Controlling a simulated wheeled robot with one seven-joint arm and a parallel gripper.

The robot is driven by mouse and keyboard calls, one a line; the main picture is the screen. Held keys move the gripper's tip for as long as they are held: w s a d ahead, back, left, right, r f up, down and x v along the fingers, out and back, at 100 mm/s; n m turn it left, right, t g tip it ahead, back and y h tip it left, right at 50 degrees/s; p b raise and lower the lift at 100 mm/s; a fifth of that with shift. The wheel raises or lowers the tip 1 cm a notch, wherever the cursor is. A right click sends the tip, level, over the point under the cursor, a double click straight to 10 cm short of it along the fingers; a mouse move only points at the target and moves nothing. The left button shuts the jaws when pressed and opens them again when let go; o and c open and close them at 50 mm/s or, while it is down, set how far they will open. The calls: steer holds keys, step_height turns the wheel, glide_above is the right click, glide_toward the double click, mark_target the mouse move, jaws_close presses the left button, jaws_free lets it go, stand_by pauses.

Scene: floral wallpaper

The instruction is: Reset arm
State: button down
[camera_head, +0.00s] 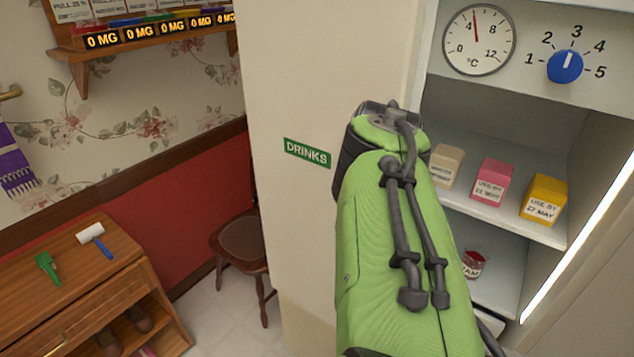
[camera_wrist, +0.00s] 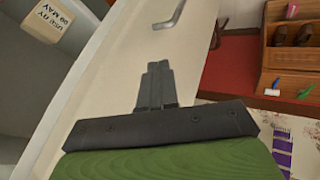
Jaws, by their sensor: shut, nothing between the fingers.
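My green arm reaches up in front of the open fridge in the head camera view, and its far end hides my gripper there. In the wrist view my gripper (camera_wrist: 155,85) shows as dark fingers closed together with nothing between them. It is in front of the cream "DRINKS" panel, which shows in the head camera view (camera_head: 300,200) and the wrist view (camera_wrist: 125,60). I cannot tell how far the fingertips are from the panel. A grey handle (camera_wrist: 170,17) lies beyond the fingertips.
The fridge shelf (camera_head: 500,212) holds cream (camera_head: 446,165), pink (camera_head: 491,181) and yellow (camera_head: 544,200) dated boxes, right of my arm. A jar (camera_head: 474,264) stands below. A blue dial (camera_head: 565,65) points to 3. A chair (camera_head: 243,240) and wooden cabinet (camera_head: 75,290) stand left.

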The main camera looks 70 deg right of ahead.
steer(key=p+v, duration=0.1)
steer(key=v, duration=0.5)
steer(key=shift+s+d+r, duration=0.15)
steer(key=shift+d+r, duration=0.05)
steer(key=shift+r, duration=0.05)
